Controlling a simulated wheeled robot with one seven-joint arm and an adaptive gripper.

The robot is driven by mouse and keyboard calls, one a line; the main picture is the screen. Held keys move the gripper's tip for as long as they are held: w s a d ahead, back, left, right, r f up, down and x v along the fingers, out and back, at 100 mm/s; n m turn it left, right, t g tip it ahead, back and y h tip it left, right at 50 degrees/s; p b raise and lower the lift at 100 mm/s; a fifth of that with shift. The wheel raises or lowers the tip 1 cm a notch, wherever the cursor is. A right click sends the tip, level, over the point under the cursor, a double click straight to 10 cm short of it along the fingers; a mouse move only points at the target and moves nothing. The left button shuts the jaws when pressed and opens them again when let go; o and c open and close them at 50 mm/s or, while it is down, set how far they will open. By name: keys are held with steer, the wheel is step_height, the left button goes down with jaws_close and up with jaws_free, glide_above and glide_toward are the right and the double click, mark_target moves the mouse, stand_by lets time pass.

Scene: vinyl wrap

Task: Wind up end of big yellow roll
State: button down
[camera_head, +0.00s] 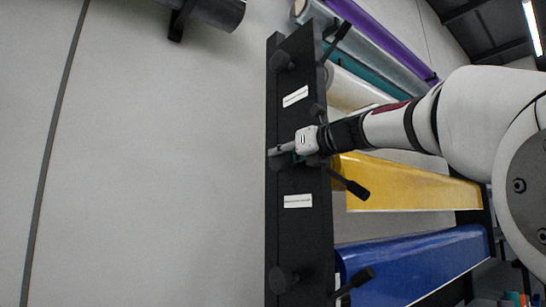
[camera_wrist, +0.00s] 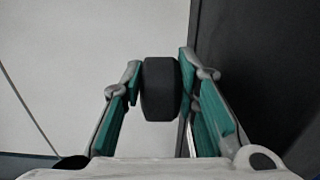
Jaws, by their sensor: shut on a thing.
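The big yellow roll (camera_head: 410,184) sits on the black rack to the right of its upright side panel (camera_head: 300,230), with a lower edge of its yellow sheet showing. My gripper (camera_head: 281,150) reaches across the front of the panel just above the yellow roll's height. In the wrist view its two teal-padded fingers (camera_wrist: 160,88) are shut on a black knob (camera_wrist: 160,95), one on each side. The knob is on the panel's outer side. In the head view my gripper mostly hides this knob.
A blue roll (camera_head: 420,265) is below; white (camera_head: 355,90), teal and purple (camera_head: 385,40) rolls are above. Other black knobs (camera_head: 283,60) (camera_head: 284,280) stick out of the panel. Black levers (camera_head: 350,183) stick out by the rolls. The space left of the panel is clear up to the wall.

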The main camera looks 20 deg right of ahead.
steer(key=shift+w+f+t+b, duration=0.2)
steer(key=shift+t+b, duration=0.3)
steer(key=shift+b, duration=1.1)
